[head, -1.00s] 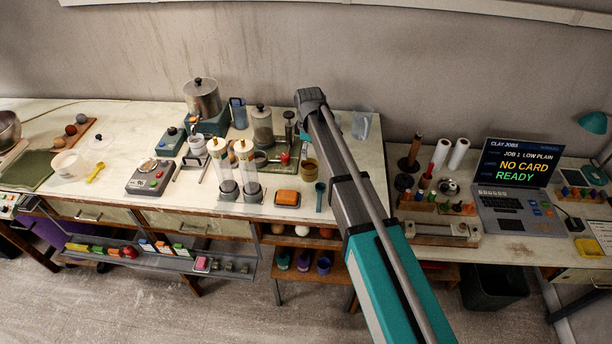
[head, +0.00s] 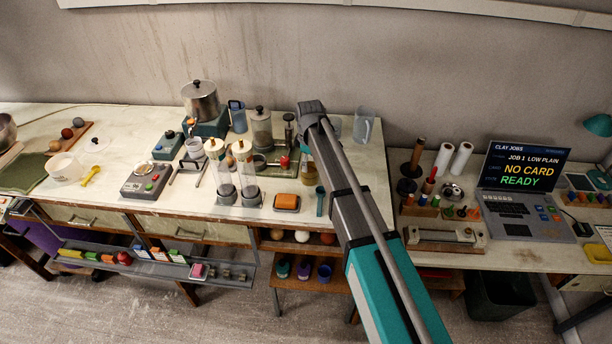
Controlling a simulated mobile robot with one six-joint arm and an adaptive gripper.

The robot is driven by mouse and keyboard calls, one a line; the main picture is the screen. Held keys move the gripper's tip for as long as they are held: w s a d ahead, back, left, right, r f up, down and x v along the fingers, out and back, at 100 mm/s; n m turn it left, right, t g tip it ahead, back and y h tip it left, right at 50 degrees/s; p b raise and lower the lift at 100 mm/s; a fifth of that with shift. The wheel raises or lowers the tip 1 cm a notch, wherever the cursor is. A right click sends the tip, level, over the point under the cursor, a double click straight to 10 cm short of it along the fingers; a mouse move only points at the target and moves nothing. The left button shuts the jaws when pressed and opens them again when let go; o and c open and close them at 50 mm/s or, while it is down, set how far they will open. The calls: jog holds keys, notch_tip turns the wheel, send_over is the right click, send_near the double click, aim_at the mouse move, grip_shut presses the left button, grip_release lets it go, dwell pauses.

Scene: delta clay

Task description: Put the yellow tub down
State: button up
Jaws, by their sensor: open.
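My arm reaches up from the bottom right and bends at a dark joint above the tub. My gripper is hidden from this view, so I cannot see its fingers or whether it touches the tub.
A teal scoop or tool (head: 320,201) and an orange block in a dark dish (head: 287,202) lie in front of the tub. Two clear cylinders (head: 247,172) stand to its left. A clear jug (head: 364,126) stands behind my arm.

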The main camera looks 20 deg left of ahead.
aim_at(309, 170)
jog(key=shift+f, duration=0.1)
jog(key=f+b, duration=0.3)
jog(key=shift+s+d+f, duration=0.15)
jog(key=shift+s, duration=0.05)
jog(key=shift+f+b, duration=0.9)
jog(key=shift+b, duration=0.2)
jog(key=c, duration=1.1)
jog(key=shift+r, duration=0.2)
